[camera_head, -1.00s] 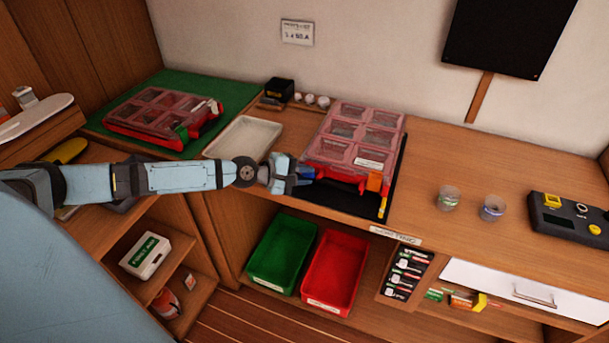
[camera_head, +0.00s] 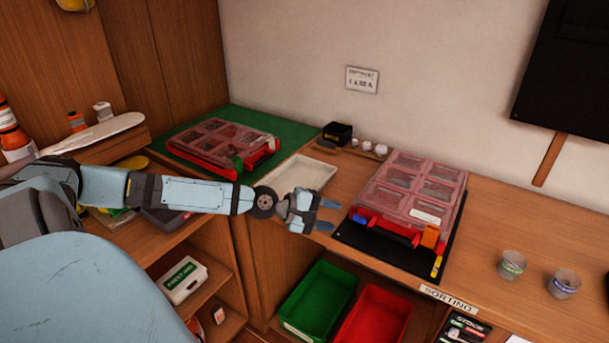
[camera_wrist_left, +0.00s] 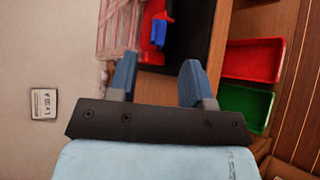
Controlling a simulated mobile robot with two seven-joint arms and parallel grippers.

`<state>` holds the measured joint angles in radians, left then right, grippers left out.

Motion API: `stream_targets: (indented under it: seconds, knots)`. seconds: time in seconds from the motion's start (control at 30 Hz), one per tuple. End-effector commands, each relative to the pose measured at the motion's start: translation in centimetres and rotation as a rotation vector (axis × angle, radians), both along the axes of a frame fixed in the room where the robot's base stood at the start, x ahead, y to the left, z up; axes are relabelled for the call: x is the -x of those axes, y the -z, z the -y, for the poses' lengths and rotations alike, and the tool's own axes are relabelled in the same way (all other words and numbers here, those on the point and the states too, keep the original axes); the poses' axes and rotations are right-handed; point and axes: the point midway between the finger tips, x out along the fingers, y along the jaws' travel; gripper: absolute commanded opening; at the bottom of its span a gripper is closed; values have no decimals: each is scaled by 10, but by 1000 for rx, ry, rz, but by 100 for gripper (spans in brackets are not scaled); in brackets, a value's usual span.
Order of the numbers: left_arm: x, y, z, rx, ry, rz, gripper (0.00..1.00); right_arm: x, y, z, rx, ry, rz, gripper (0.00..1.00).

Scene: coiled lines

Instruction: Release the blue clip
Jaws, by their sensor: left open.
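The red case with a clear, compartmented lid (camera_head: 412,190) lies on a black mat (camera_head: 385,248) on the bench. Its blue clip (camera_head: 360,217) is at the left end of the red front edge, and an orange clip (camera_head: 430,236) is at the right end. The blue clip also shows in the left wrist view (camera_wrist_left: 158,33), beyond the fingers. I cannot tell whether it is latched. My left gripper (camera_head: 328,215) is open and empty, left of the blue clip and apart from it. Its blue fingers (camera_wrist_left: 160,70) also show in the wrist view. My right gripper is not in view.
A second red case (camera_head: 220,145) lies on a green mat (camera_head: 268,122) at the left. A white tray (camera_head: 300,174) stands between the cases. Green (camera_head: 318,300) and red (camera_head: 372,318) bins sit below the bench edge. Two small cups (camera_head: 512,264) stand at the right.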

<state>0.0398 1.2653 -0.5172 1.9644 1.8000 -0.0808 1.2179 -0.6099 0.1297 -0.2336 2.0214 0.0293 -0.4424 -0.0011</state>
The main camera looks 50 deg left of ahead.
Motion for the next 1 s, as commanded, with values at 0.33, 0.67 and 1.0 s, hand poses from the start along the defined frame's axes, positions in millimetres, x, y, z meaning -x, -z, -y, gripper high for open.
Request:
stream_targets:
  seconds: [0.33,0.67,1.0]
  knots:
    - [21,-6,-13,1,0,-5,46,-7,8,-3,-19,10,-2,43]
    - [34,-16,-21,3,4,-4,46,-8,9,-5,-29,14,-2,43]
    - [49,-23,-32,1,3,-2,46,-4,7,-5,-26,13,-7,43]
